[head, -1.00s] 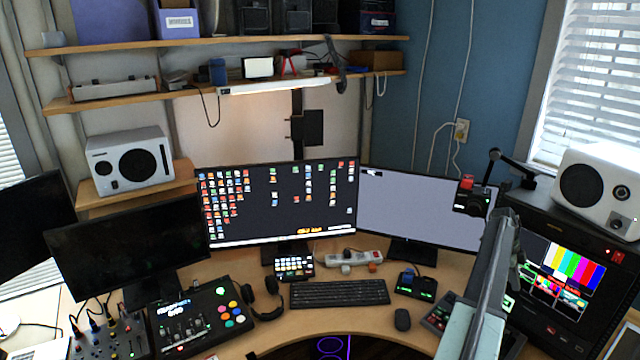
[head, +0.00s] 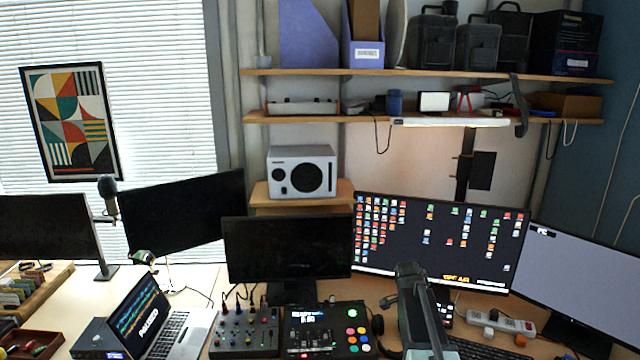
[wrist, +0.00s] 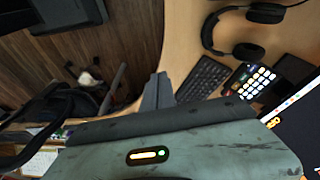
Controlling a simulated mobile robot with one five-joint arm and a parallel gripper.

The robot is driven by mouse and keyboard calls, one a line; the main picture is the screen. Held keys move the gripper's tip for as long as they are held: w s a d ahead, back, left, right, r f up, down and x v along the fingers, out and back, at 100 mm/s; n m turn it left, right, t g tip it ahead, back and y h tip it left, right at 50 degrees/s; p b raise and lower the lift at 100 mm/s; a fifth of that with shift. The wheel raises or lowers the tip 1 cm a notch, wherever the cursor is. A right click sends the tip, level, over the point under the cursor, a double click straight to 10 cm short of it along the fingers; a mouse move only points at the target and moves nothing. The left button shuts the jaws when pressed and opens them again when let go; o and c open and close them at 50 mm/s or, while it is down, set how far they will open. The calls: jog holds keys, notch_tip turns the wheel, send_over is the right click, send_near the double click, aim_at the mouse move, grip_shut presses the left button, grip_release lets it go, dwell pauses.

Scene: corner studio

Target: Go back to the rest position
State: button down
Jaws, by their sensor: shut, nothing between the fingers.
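My gripper (head: 410,271) is at the end of my raised arm in the head view, in front of the large monitor's lower left part. It looks shut and holds nothing. In the wrist view its dark fingers (wrist: 158,88) are together, pointing over the desk edge beside the keyboard. No object is between them.
The curved desk (wrist: 185,40) carries a keyboard (wrist: 203,78), headphones (wrist: 250,30), a mixer (head: 245,330), a colored-button console (head: 328,330) and a laptop (head: 165,325). Monitors (head: 440,240) stand behind. Wooden floor (wrist: 110,35) shows beyond the desk edge.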

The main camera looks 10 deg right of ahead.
jog(key=s+a+n+y, duration=0.1)
jog(key=s+a+n, duration=0.5)
jog(key=a+n, duration=0.2)
jog(key=s+a+n+y, duration=0.1)
jog(key=s+a+n, duration=0.5)
jog(key=a, duration=0.6)
jog(key=n, duration=0.2)
jog(key=shift+s+f+n+y, duration=0.3)
jog(key=shift+s+f+n, duration=0.05)
jog(key=shift+f+n, duration=0.05)
